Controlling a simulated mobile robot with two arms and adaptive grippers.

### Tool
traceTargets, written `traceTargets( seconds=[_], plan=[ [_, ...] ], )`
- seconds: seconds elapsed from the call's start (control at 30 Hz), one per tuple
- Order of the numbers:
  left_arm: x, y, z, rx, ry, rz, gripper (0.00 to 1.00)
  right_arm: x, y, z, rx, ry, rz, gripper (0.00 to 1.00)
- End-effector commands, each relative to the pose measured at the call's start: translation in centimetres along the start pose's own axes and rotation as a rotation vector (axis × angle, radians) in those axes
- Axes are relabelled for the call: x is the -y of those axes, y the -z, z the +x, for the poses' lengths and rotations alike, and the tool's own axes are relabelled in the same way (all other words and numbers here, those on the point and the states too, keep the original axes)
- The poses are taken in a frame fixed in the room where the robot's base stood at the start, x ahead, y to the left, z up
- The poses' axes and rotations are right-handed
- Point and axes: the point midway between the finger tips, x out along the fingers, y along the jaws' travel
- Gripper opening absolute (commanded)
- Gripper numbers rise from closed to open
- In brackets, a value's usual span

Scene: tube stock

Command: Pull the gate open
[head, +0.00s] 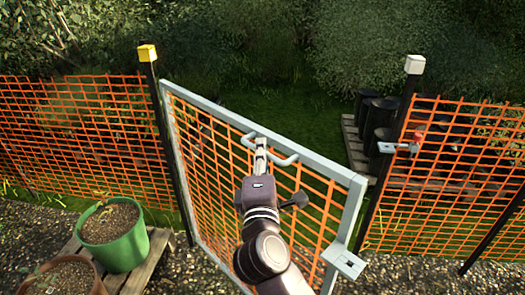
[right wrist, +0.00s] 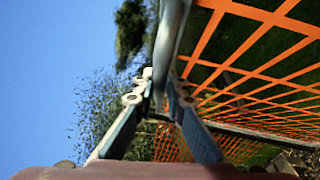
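The gate (head: 325,166) has a grey metal frame filled with orange mesh. It stands ajar, its left side at the black post with the yellow cap (head: 147,53) and its free right side swung toward me. A grey bar handle (head: 287,161) sits on its upper rail. My right gripper (head: 261,145) is at this handle. In the right wrist view the fingers (right wrist: 159,92) close on both sides of the grey bar (right wrist: 168,45). A latch plate (head: 343,262) sticks out from the free side. My left gripper is out of view.
The white-capped post (head: 414,64) carries a latch catch (head: 398,147), with a gap between it and the gate. Orange mesh fence runs both ways. A green pot (head: 115,250) and a brown pot (head: 60,280) stand on a wooden pallet at left. Black pots (head: 378,120) stand behind the fence.

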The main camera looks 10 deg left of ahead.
Motion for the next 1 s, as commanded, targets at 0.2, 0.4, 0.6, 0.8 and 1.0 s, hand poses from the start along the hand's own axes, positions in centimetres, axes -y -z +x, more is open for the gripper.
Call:
traceTargets(
  seconds=[0.2, 0.4, 0.6, 0.8, 1.0],
  plan=[
    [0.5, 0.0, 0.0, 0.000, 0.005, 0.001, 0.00, 0.0, 0.0, 0.0, -0.001, 0.000, 0.000, 0.27],
    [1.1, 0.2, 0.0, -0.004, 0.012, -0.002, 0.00, 0.0, 0.0, -0.1, -0.001, -0.001, 0.000, 0.27],
    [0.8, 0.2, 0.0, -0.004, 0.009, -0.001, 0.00, 0.1, 0.1, -2.4, -0.003, 0.001, 0.001, 0.27],
    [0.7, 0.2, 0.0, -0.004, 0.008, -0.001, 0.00, 0.2, 0.0, -6.7, -0.003, 0.003, 0.003, 0.27],
    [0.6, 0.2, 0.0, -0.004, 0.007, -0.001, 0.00, 0.1, 0.1, -10.3, -0.002, 0.003, 0.001, 0.27]
  ],
)
